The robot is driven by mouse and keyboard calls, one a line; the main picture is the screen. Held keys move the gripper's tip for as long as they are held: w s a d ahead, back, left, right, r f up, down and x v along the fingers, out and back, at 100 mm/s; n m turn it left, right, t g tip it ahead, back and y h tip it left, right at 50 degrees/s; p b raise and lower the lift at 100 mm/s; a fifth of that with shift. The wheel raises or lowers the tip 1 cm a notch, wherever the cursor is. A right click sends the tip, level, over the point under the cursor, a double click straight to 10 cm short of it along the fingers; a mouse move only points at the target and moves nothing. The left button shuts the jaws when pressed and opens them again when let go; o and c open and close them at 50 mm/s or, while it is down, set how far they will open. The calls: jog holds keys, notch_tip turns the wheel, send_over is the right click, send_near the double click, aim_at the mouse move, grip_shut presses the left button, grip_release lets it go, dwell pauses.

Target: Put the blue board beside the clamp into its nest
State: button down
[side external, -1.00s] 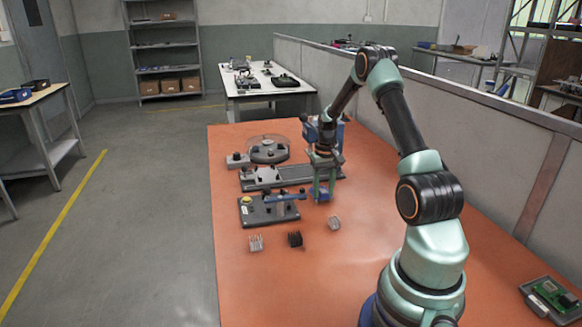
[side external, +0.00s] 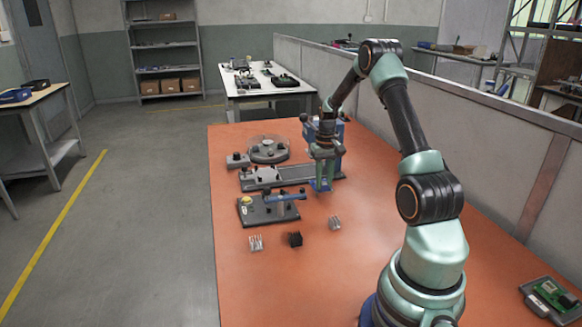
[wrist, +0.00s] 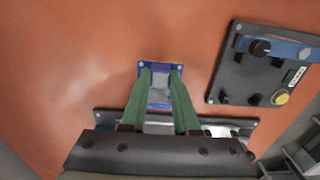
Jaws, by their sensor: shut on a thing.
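My gripper (side external: 322,182) is shut on the blue board (side external: 319,187) and holds it a little above the orange table. In the wrist view, the blue board (wrist: 143,78) sits between my green fingertips (wrist: 160,75), with a grey patch at its middle. To the left of my gripper is a black fixture plate (side external: 258,215) with a blue clamp bar (side external: 284,196) and a yellow knob. In the wrist view this fixture plate (wrist: 238,82) is at the upper right, apart from the board. I cannot make out the nest clearly.
A long grey rail fixture (side external: 295,176) and a round clear-covered dish (side external: 268,149) stand behind the black fixture. Two pale finned blocks (side external: 256,243) and a black block (side external: 295,239) lie in front. A tray with a green board (side external: 553,294) is at lower right.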

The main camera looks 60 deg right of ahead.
aim_at(324, 183)
jog(key=shift+r, duration=1.55)
jog(key=w+a+r, duration=0.4)
jog(key=w+a, duration=0.5)
jog(key=a, duration=0.2)
jog(key=shift+w+a+f, duration=0.15)
jog(key=shift+f, duration=1.6)
jog(key=shift+w+a+f, duration=0.15)
jog(key=shift+f, duration=1.55)
jog(key=shift+f, duration=0.75)
